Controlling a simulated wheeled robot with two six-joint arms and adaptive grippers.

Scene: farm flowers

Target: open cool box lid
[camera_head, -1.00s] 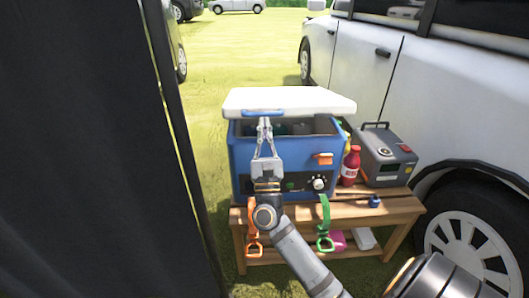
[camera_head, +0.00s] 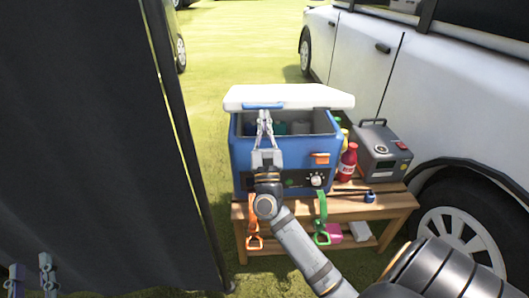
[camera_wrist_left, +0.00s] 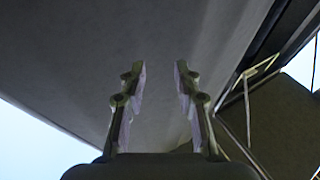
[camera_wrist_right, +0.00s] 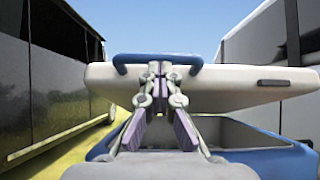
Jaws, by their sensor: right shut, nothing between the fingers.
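The blue cool box (camera_head: 262,178) stands on a wooden bench. Its white lid (camera_head: 300,95) is raised at the front, with a dark gap showing the inside and several cans. My right gripper (camera_head: 265,114) is shut with nothing between its fingers, its tips at the lid's front edge by the blue handle (camera_head: 262,106). In the right wrist view the fingertips (camera_wrist_right: 160,68) meet just under the blue handle (camera_wrist_right: 157,60), against the lid's front (camera_wrist_right: 240,84). My left gripper (camera_head: 32,272) is at the lower left of the head view. In the left wrist view it is open and empty (camera_wrist_left: 160,70).
On the wooden bench (camera_head: 360,208) stand a red bottle (camera_head: 347,160) and a grey power unit (camera_head: 382,152), right of the box. Orange (camera_head: 254,236) and green (camera_head: 321,230) straps hang at the front. A dark panel (camera_head: 90,120) fills the left; a white car (camera_head: 440,90) is right.

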